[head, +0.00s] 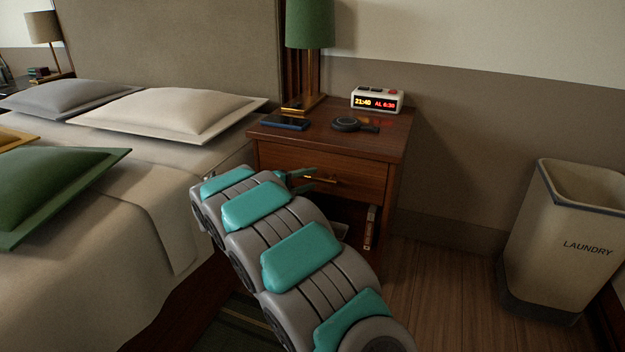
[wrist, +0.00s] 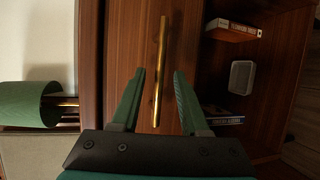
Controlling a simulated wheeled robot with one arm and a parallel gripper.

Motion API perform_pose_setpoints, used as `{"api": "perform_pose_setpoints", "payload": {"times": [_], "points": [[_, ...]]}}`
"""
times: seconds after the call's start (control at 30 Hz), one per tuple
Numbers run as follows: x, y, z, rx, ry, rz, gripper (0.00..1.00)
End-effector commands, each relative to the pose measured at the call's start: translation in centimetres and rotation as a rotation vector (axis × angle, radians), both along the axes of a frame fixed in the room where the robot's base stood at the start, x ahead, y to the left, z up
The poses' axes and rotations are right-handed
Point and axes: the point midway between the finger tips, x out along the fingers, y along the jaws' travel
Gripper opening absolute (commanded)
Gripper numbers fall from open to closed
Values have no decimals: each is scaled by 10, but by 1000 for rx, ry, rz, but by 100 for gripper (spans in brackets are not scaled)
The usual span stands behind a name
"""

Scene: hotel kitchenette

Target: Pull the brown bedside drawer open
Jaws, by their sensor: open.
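The brown bedside drawer (head: 275,159) is the front panel of a wooden nightstand and looks shut. Its thin brass bar handle (head: 335,180) shows partly behind my gripper. In the wrist view the handle (wrist: 160,70) runs upright in the picture across the drawer front (wrist: 122,50). My gripper (wrist: 160,72) is open, with one green finger on each side of the handle's lower part. The fingers look apart from the bar; I cannot tell how deep they reach around it. In the head view my gripper (head: 303,180) is at the drawer front, partly hidden by my arm.
Books (wrist: 232,30) sit on the open shelf below. The bed (head: 100,250) is left; a laundry bin (head: 560,235) stands right.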

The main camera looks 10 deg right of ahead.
Motion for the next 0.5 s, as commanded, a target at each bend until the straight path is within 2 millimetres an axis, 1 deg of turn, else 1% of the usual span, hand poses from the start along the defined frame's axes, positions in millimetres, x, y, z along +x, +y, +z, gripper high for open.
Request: {"api": "perform_pose_setpoints", "payload": {"times": [0.1,0.2,0.47,0.5], "points": [[7,-10,-3,-1,1,-1,45],[10,-14,-4,-1,1,-1,45],[12,-16,-4,0,0,0,45],[12,-16,-4,0,0,0,44]]}}
